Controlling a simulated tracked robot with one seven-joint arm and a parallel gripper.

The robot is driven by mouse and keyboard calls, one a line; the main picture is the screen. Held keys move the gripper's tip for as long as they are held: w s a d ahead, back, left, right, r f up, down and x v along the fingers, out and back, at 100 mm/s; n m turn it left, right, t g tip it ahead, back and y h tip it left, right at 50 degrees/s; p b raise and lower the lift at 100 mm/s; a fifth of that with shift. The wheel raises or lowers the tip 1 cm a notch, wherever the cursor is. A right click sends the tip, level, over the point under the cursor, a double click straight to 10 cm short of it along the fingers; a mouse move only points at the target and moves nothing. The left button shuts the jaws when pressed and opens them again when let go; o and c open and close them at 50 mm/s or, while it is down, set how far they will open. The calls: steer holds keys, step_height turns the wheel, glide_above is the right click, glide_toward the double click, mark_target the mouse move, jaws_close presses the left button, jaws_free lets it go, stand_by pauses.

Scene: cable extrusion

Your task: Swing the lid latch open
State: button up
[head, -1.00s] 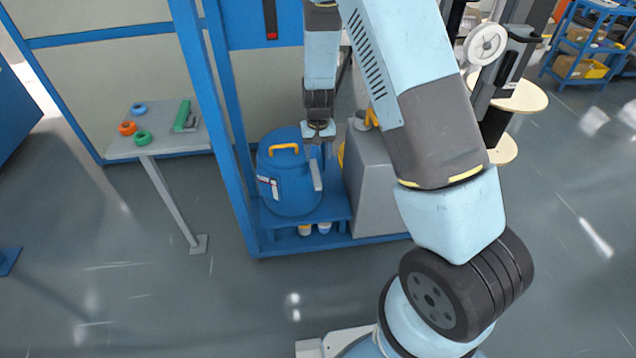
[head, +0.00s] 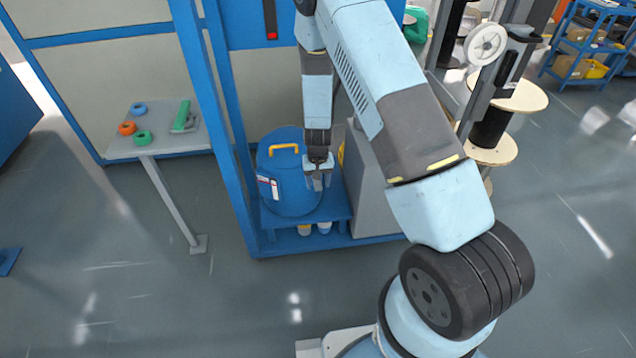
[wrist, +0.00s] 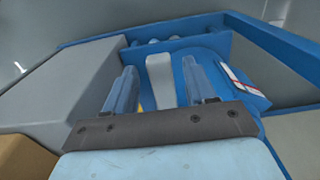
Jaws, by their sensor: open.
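The blue round drum with its lid (head: 284,190) sits inside the blue frame in the head view, with a yellow handle (head: 283,147) on top. My gripper (head: 318,187) points down at the drum's right side, fingers open. In the wrist view, the light grey lid latch (wrist: 159,80) stands between the two open fingers of my gripper (wrist: 158,66), with gaps visible on both sides. The latch is mostly hidden by the gripper in the head view. The drum's blue surface (wrist: 218,68) also shows in the wrist view.
A grey housing (head: 368,190) stands close to the drum's right. The blue frame's upright (head: 218,130) rises on the left. A small grey table (head: 180,145) holds coloured rings and a green tool. Spools (head: 490,125) stand at the right. The front floor is clear.

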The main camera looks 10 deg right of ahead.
steer(key=shift+f, duration=0.4)
jaws_close()
stand_by(0.4)
